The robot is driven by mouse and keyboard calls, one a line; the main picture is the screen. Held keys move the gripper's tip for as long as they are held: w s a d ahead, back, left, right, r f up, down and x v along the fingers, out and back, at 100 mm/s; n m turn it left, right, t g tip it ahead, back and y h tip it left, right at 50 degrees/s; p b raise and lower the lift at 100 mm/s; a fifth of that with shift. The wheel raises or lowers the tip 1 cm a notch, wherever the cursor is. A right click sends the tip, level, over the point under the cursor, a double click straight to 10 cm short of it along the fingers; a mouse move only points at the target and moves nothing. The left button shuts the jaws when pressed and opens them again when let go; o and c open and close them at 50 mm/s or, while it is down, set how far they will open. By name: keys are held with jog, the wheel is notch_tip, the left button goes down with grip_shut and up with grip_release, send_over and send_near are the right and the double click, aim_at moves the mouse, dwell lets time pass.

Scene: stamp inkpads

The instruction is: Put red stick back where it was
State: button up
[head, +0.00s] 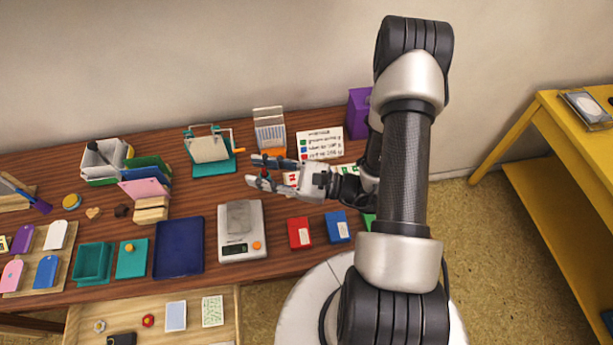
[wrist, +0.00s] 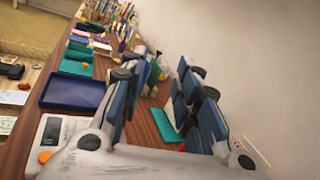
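My gripper (head: 258,170) reaches left over the middle of the table in the head view, its two fingers apart. The wrist view shows the same wide gap between the fingers (wrist: 163,95), with nothing clearly held. I cannot make out a red stick for certain. A tiny red spot shows by the fingertips in the head view, and another low by the right finger in the wrist view; both are too small to identify. A white rack (head: 268,128) with an orange base stands behind the gripper.
A scale (head: 241,248), a red inkpad (head: 300,232) and a blue inkpad (head: 337,226) sit in front of the gripper. A teal-based press (head: 212,168) stands left, a navy tray (head: 179,262) front-left, and a purple box (head: 359,112) at the back right.

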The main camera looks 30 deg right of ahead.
jog(key=s+a+r+n+g+h, duration=0.2)
jog(key=s+a+r+n+g, duration=0.25)
jog(key=s+n+g, duration=0.3)
jog(key=s+a+r+n+g+h, duration=0.2)
jog(key=s+a+r+n+g, duration=0.1)
jog(key=s+r+n+g, duration=0.5)
jog(key=s+d+r+n+t+h, duration=0.1)
jog(key=d+r+n+t+h, duration=0.5)
jog(key=d+n+t+h, duration=0.2)
jog(key=d+h, duration=0.2)
jog(key=shift+s+d+t+h, duration=0.25)
jog(key=shift+t+h, duration=0.1)
jog(key=shift+h, duration=0.05)
jog(key=shift+r, duration=0.1)
